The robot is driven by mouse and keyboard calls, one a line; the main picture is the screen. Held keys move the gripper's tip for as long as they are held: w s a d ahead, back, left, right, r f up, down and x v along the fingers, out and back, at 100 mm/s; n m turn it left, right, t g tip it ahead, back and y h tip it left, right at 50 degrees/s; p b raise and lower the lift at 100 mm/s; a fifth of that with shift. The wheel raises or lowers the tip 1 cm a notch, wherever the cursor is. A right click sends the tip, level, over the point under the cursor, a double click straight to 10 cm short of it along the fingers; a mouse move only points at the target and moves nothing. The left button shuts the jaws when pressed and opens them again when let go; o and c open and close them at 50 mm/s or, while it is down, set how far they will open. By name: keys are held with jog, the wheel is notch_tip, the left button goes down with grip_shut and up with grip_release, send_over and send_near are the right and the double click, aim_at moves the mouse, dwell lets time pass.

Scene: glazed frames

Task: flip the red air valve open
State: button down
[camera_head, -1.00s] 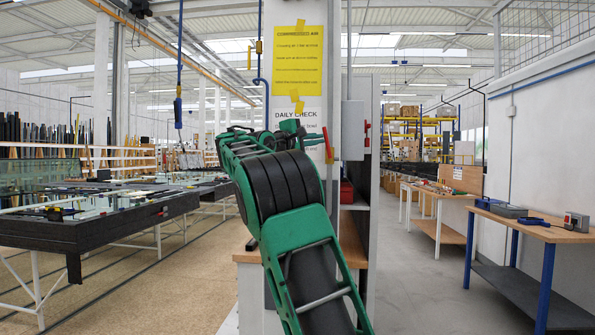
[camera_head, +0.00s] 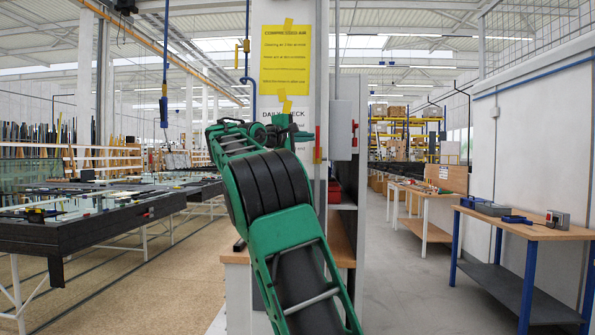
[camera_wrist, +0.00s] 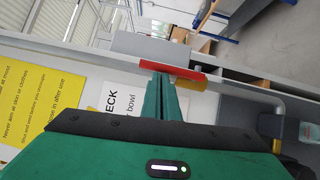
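The red valve handle (camera_head: 318,140) sits on a grey vertical pipe on the post, with a yellow part at its lower end. In the wrist view the red handle (camera_wrist: 172,70) lies roughly in line with the pipe, the yellow part (camera_wrist: 190,83) near its right end. My gripper (camera_head: 290,128) is left of the handle in the head view, partly hidden by my arm. In the wrist view the green fingers of my gripper (camera_wrist: 163,80) are together with nothing seen between them. Their tips overlap the handle's lower edge; I cannot tell whether they touch it.
A grey box (camera_head: 344,130) with a red switch is right of the pipe. A yellow sign (camera_head: 285,60) and a white check sheet hang on the post. A wooden-topped bench (camera_head: 340,245) stands below. A worktable (camera_head: 540,231) is at right; the aisle floor before it is clear.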

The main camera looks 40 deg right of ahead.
jog(key=a, duration=1.3)
jog(key=shift+w, duration=0.45)
jog(key=shift+f, duration=0.1)
jog(key=s+d+f+m+y, duration=0.1)
jog(key=s+d+f+y, duration=0.3)
jog(key=d+f, duration=0.55)
jog(key=s+f+m+y, duration=0.1)
jog(key=s+f+y, duration=0.2)
jog(key=f, duration=0.5)
jog(key=s+f+m+y, duration=0.1)
jog(key=s+f+y, duration=0.1)
jog(key=s+f, duration=0.35)
jog(key=s+a+f+m+g+y, duration=0.3)
jog(key=s+a+f+m+y, duration=0.3)
jog(key=s+a+f, duration=2)
jog(key=s+f+y, duration=0.1)
jog(key=s+y, duration=0.1)
jog(key=y, duration=0.1)
jog(key=shift+s+f+y, duration=0.25)
jog(key=shift+s+y, duration=0.05)
jog(key=shift+s, duration=0.05)
